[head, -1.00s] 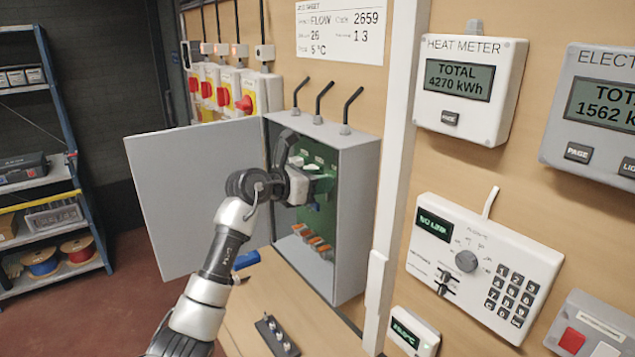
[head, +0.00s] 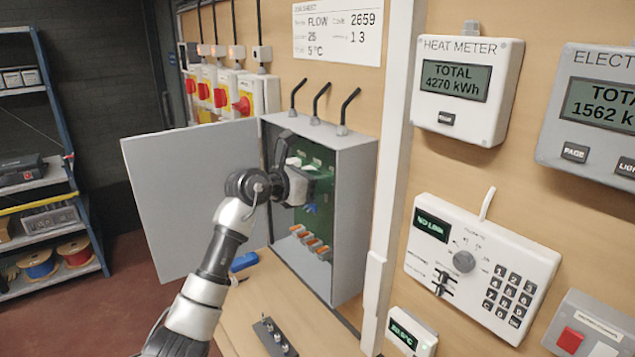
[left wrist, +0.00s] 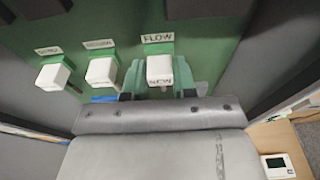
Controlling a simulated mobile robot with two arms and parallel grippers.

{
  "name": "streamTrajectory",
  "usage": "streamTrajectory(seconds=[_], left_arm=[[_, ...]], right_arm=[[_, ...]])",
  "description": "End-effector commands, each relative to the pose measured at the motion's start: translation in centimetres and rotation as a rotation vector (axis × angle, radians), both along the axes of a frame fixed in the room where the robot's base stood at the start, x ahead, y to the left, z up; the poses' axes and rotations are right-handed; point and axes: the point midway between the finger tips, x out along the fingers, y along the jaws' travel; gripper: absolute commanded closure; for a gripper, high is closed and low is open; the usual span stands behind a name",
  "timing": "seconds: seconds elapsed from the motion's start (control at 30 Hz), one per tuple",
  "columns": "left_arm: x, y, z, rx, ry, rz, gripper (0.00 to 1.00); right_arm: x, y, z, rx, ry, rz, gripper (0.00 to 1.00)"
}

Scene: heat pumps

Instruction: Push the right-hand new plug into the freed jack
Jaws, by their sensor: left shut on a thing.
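The open grey control box (head: 357,170) holds a green board (left wrist: 215,60). In the left wrist view the right-hand white plug (left wrist: 160,68), marked NEW, sits directly below the FLOW label (left wrist: 158,38). My left gripper (left wrist: 160,84) is shut on this plug, with a finger on each side. The jack behind the plug is hidden, so I cannot tell how deep the plug sits. Two more white plugs, a middle one (left wrist: 102,71) and a left one (left wrist: 52,77), are to its left. In the head view my left gripper (head: 318,180) reaches into the box and hides the plug.
The box door (head: 190,195) stands open to the left of my arm. Several orange-topped parts (head: 310,241) are low in the box. A small dark block with knobs (head: 274,336) lies on the wooden shelf below. A keypad controller (head: 480,265) is on the wall at right.

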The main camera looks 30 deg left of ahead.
Motion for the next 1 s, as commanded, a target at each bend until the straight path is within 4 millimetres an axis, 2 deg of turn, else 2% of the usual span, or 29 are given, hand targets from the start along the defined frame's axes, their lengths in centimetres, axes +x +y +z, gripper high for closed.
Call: streamTrajectory(seconds=[0.57,0.6,0.7,1.0], left_arm=[[0.57,-0.25,0.0,0.001,0.001,0.0,0.96],[0.58,-0.27,0.0,0.0,0.001,0.0,0.7],[0.56,-0.26,0.0,0.0,0.0,-0.001,0.55],[0.57,-0.25,-0.01,0.0,0.0,0.0,0.53]], right_arm=[[0.02,-0.03,0.02,0.0,0.0,-0.001,0.63],[0.01,-0.02,0.02,0.0,0.0,-0.001,0.63],[0.01,-0.02,0.02,0.0,0.0,-0.001,0.63],[0.01,0.0,0.02,0.0,0.0,-0.001,0.63]])
